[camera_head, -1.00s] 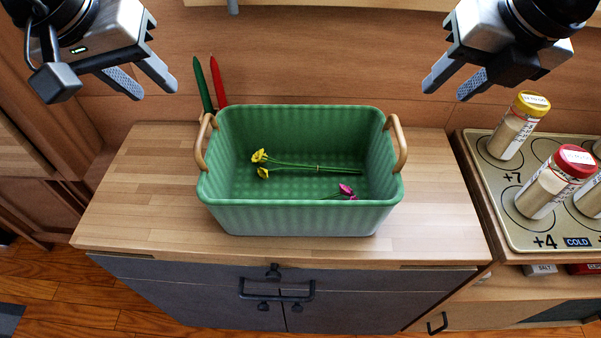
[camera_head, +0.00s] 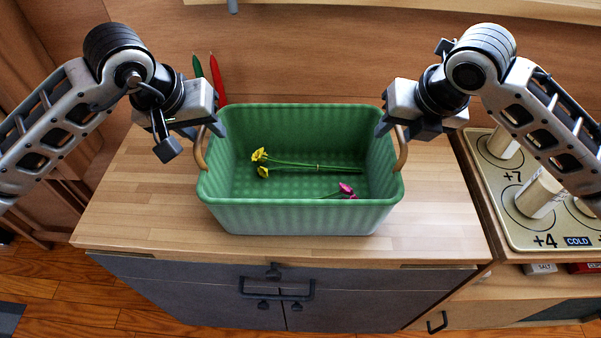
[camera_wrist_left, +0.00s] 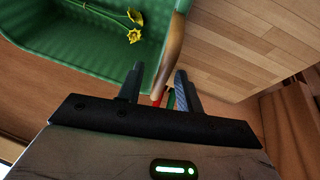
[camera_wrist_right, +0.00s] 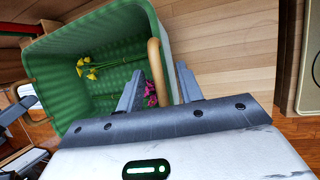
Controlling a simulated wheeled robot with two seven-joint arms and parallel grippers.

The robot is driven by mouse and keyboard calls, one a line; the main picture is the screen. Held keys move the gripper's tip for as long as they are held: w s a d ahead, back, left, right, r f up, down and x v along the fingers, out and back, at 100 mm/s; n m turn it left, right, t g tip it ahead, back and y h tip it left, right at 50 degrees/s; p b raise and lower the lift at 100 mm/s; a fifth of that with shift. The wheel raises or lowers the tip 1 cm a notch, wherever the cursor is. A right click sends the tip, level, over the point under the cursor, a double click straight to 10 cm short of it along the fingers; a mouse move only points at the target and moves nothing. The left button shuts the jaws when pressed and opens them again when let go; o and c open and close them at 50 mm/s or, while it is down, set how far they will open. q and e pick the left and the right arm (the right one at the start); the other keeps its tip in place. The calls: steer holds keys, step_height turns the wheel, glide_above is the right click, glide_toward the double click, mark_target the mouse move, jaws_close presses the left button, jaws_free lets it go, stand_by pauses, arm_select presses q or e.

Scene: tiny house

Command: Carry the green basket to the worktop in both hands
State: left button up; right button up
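The green basket (camera_head: 298,216) stands upright on a wooden cabinet top (camera_head: 140,205), with yellow flowers (camera_head: 261,164) and a magenta flower (camera_head: 346,189) inside. My left gripper (camera_head: 194,140) is at its left handle (camera_head: 201,150). In the left wrist view the fingers (camera_wrist_left: 157,88) are apart, with the tan handle (camera_wrist_left: 172,50) between them. My right gripper (camera_head: 408,132) is at the right handle (camera_head: 402,150). In the right wrist view its fingers (camera_wrist_right: 158,88) are apart on either side of that handle (camera_wrist_right: 157,72). Neither gripper visibly clamps its handle.
At the right, a tray (camera_head: 515,226) marked "+4 COLD" holds jars (camera_head: 540,193), partly hidden by my right arm. A green taper (camera_head: 197,67) and a red taper (camera_head: 217,78) stand behind the basket. Bare wood lies left of the basket.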

arm_select(q)
jaws_close()
arm_select(e)
jaws_close()
